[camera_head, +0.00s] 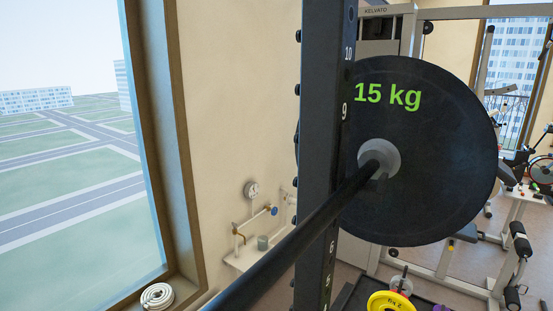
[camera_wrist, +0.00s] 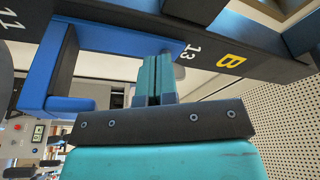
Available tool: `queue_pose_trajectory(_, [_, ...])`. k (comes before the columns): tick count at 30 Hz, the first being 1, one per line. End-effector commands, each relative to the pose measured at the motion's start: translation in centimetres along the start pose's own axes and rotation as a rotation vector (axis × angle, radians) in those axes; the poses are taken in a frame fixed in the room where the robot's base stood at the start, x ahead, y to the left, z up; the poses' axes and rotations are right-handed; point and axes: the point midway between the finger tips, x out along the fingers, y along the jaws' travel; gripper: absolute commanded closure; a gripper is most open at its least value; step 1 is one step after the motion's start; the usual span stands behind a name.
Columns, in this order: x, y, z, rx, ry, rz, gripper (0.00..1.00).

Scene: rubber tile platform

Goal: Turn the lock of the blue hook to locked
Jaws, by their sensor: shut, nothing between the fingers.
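The blue hook (camera_wrist: 112,40) shows in the wrist view against a dark upright marked 11, 13 and a yellow B. Its blue arm with a black pad (camera_wrist: 62,65) bends down at the left. My gripper (camera_wrist: 162,62) has teal fingers, shut together with nothing between them. In the picture, the fingertips reach the lower edge of the hook's blue bar; I cannot tell whether they touch it. I cannot make out the lock or its setting. The head view shows neither the hook nor my gripper.
In the head view, a barbell (camera_head: 300,237) with a black 15 kg plate (camera_head: 440,165) crosses close in front of a numbered rack upright (camera_head: 325,120). A window is at the left, and a small wall shelf (camera_head: 245,262) sits low. A perforated panel (camera_wrist: 270,120) is at right in the wrist view.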

Motion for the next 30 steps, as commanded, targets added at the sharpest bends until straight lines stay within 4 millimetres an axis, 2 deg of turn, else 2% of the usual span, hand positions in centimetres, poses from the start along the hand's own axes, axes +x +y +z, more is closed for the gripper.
queue_pose_trajectory(12, [-0.01, -1.03, -0.04, -0.001, 0.001, -0.002, 1.00])
queue_pose_trajectory(30, [-0.11, -1.18, 0.42, 0.000, 0.001, -0.002, 1.00])
